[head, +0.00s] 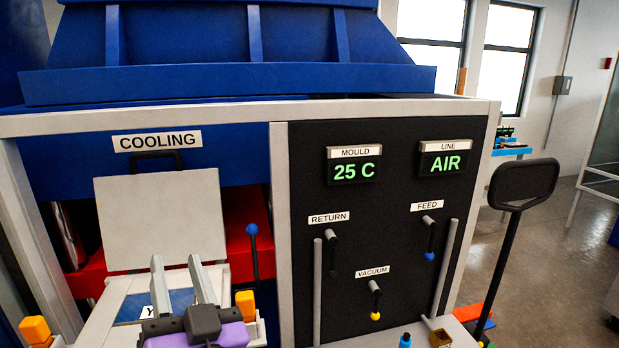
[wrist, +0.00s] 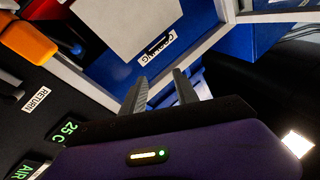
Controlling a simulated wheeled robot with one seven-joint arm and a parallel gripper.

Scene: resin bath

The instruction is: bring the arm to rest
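My gripper (head: 182,268) is at the lower left of the head view, in front of the machine's COOLING side. Its two grey fingers point up and stand apart with nothing between them. It also shows in the wrist view (wrist: 158,84), again with the fingers apart and empty. Behind the fingers are a pale raised panel (head: 160,215) and a light frame (head: 108,300) with a blue inset partly hidden by my gripper.
A black control panel (head: 385,235) carries RETURN, FEED and VACUUM handles. Its displays read MOULD 25 C (head: 354,170) and LINE AIR (head: 445,162). Orange blocks (head: 36,330) flank my gripper. A blue-knobbed lever (head: 252,230) stands close to its right. Open floor (head: 545,250) lies at far right.

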